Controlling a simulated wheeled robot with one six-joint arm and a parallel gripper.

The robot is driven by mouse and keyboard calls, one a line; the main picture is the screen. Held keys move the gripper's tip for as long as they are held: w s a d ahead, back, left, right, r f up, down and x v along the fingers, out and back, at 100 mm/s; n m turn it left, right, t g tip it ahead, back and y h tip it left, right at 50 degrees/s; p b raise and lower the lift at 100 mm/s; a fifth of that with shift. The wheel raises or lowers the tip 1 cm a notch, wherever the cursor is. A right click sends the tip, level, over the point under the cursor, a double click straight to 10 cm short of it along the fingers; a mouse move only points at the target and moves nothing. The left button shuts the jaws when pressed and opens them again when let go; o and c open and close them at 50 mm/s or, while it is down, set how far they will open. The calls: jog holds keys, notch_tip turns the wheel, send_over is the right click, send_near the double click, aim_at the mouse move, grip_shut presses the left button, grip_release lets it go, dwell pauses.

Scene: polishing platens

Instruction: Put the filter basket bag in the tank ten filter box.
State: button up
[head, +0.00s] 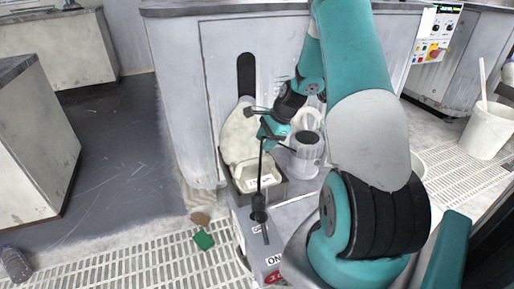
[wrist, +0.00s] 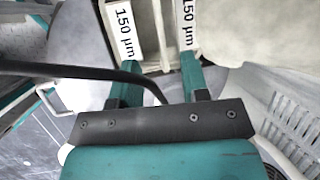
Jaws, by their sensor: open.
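A cream bag (head: 238,135), which looks like the filter basket bag, stands upright against the grey cabinet in the head view. Its lower part meets a small dark-sided box (head: 275,188) with a pale labelled piece at its front. I cannot tell whether the bag is inside this box or behind it, nor whether this is the tank ten box. My gripper (head: 264,126) is open just right of the bag. In the wrist view my open gripper (wrist: 160,62) has its teal fingers below two labels reading 150 µm (wrist: 124,30). A cream surface (wrist: 245,30) fills the upper right there. Nothing shows gripped.
A white jug-like container (head: 307,155) stands close right of my gripper. A black rod (head: 261,175) rises in front of the box. A green item (head: 203,240) and a brown one (head: 200,218) lie on the floor.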

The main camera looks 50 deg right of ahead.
jog(key=s+a+r+n+g, duration=0.1)
jog(key=a+r+n, duration=0.4)
jog(key=a, duration=0.4)
jog(key=s+a+r+n+y, duration=0.1)
jog(key=a+r+n, duration=0.45)
jog(key=a, duration=0.25)
jog(key=s+a+r+n+g, duration=0.1)
jog(key=a+r+n, duration=0.45)
jog(key=a, duration=0.35)
jog(key=s+a+r+n+g, duration=0.1)
jog(key=s+a+r+n, duration=0.2)
jog(key=s+a+n, duration=0.3)
jog(key=s+a+r+n, duration=0.3)
jog(key=s+a+n, duration=0.4)
jog(key=s, duration=0.5)
jog(key=shift+n+g, duration=0.4)
jog(key=shift+r, duration=0.1)
